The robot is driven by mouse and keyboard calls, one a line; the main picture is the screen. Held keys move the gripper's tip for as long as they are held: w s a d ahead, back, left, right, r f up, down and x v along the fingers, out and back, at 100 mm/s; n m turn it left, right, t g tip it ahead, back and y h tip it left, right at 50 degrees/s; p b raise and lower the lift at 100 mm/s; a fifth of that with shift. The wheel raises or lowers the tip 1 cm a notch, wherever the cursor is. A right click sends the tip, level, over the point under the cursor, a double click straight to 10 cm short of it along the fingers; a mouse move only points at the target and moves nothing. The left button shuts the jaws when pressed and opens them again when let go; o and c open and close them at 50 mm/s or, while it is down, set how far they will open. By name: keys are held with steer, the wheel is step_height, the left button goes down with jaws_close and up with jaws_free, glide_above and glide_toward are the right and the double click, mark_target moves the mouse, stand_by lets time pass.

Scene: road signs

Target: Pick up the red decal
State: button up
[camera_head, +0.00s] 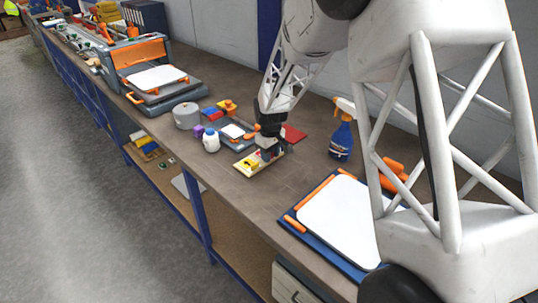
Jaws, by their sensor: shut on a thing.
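My gripper (268,153) points down over a small pale wooden tray (246,175) in the middle of the workbench. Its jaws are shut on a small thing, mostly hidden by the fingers. The bit showing looks reddish and seems to be the red decal. I cannot tell whether it touches the tray. A yellow piece (250,163) sits on the tray just left of my gripper. A larger flat red thing (293,134) lies on the bench behind and right of my gripper, partly covered by it.
A white jar (211,141), a grey pot (187,116) and a grey tray (238,131) stand left. A blue spray bottle (341,140) stands right. A blue board with a white sheet (345,220) lies in front. Bare bench lies between tray and board.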

steer(key=shift+r, duration=0.8)
step_height(320, 180, up, 2)
steer(key=shift+r, duration=0.1)
steer(key=s+d, duration=0.1)
steer(key=s, duration=0.4)
steer(key=s+d, duration=0.1)
steer(key=s, duration=0.4)
steer(key=s+d+r, duration=0.1)
steer(key=s, duration=0.4)
steer(key=shift+s+d, duration=0.3)
steer(key=shift+r, duration=0.6)
steer(key=shift+r, duration=1.05)
steer(key=shift+r, duration=0.15)
